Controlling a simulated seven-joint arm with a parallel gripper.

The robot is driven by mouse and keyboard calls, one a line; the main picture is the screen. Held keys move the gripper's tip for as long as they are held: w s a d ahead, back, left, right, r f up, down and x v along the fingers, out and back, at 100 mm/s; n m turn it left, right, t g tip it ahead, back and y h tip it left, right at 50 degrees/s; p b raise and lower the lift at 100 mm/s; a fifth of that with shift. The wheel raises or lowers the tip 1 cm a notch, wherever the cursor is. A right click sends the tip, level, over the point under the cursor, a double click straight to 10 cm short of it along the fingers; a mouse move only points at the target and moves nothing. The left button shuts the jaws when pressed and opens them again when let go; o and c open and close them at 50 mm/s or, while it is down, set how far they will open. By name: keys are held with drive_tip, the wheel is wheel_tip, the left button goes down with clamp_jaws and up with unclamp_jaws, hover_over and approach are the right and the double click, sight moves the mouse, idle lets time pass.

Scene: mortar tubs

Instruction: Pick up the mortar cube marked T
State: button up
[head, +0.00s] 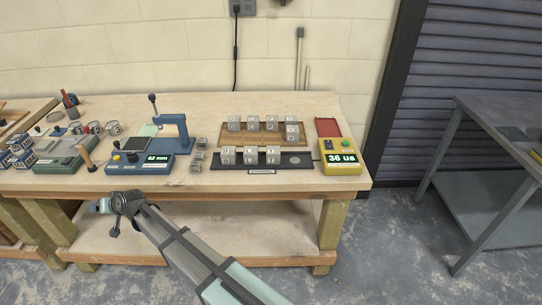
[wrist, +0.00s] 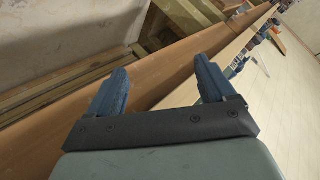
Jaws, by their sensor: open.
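Grey mortar cubes with letters on their faces stand in two rows on the bench. A back row (head: 252,123) is on a stepped wooden rack (head: 235,138), with one more cube (head: 292,132) lower at its right end. A front row of three cubes (head: 249,154) is on a dark strip (head: 312,160). The letters are too small for me to tell which cube is marked T. My gripper (head: 99,206) is in front of the bench's front edge, left of and well away from the cubes. The wrist view shows its two blue fingers (wrist: 160,76) apart with nothing between them.
Small grey blocks (head: 198,155) lie left of the strip. A blue press (head: 173,135) with a display base (head: 140,165) stands further left. A yellow meter (head: 340,162) and a red tray (head: 327,127) are at the right. The bench's front edge (head: 230,188) lies between my gripper and the cubes.

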drive_tip(key=a+r+n+y, duration=0.15)
drive_tip(key=a+r, duration=0.35)
drive_tip(key=r, duration=0.7)
drive_tip(key=w+d+r+n+h, duration=0.1)
drive_tip(key=w+d+r+n, duration=0.2)
drive_tip(key=w+d+r, duration=0.35)
wheel_tip(320, 180, up, 5)
drive_tip(key=n+g+h, duration=0.5)
drive_tip(key=n+h, duration=0.4)
drive_tip(key=h, duration=0.2)
hover_over(273, 150)
drive_tip(key=f, duration=0.7)
drive_tip(key=shift+s+d+f, duration=0.2)
drive_tip(key=shift+s+f, duration=0.05)
drive_tip(key=shift+s, duration=0.05)
drive_tip(key=shift+w+a+f, duration=0.1)
drive_tip(key=shift+w+f, duration=0.1)
drive_tip(key=shift+f, duration=1.3)
drive_tip(key=shift+w+a+f, duration=0.1)
drive_tip(key=shift+w+f, duration=0.1)
drive_tip(key=shift+f, duration=1.25)
